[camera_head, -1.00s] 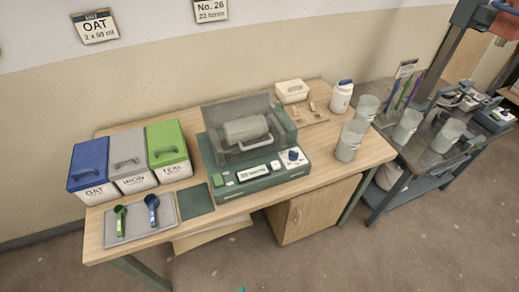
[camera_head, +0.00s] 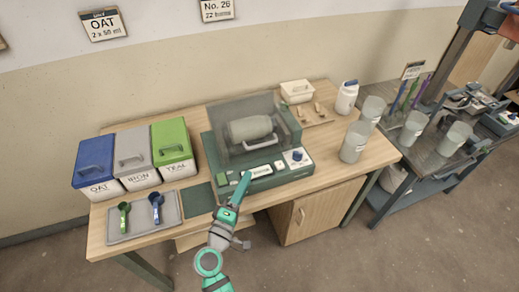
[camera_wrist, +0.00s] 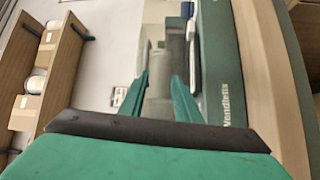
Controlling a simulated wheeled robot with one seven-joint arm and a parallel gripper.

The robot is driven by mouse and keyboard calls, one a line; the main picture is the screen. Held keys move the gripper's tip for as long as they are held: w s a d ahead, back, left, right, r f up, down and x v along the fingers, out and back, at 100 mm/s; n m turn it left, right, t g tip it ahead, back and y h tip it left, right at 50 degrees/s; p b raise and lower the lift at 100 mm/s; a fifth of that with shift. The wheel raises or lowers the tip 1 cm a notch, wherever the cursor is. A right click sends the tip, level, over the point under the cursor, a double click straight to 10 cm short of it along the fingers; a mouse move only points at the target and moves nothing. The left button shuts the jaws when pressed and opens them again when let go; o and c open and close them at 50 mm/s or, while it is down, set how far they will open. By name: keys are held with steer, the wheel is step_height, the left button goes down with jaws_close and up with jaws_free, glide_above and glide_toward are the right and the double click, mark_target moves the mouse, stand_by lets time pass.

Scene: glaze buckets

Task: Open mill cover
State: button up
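The mill (camera_head: 210,150) is a green machine on the wooden table, with buttons and a blue knob on its front. Its smoky see-through cover (camera_head: 225,115) is down over a pale grey jar (camera_head: 249,128). A light bar handle (camera_head: 262,143) is on the cover's front. My green gripper (camera_head: 241,184) is in front of the mill, close to its front panel. In the wrist view my gripper (camera_wrist: 162,75) is open, its fingers apart with nothing seen gripped. The light handle (camera_wrist: 194,62) shows just right of the fingers; contact is not clear.
Blue, grey and green lidded bins (camera_head: 131,155) stand at the left, behind a tray (camera_head: 145,216) with two scoops. Cloudy cups (camera_head: 354,143) and a white bottle (camera_head: 346,97) stand right of the mill. A second bench (camera_head: 405,160) is further right.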

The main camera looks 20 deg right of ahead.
mark_target(251, 130)
steer(key=shift+m+g+h, duration=0.4)
steer(key=shift+h, duration=0.4)
steer(key=r+x, duration=0.1)
steer(key=x, duration=0.7)
steer(key=r+x, duration=0.1)
steer(key=x, duration=0.3)
steer(key=shift+w+a+r, duration=0.15)
steer(key=shift+a+r, duration=0.1)
steer(key=shift+r, duration=0.05)
jaws_close()
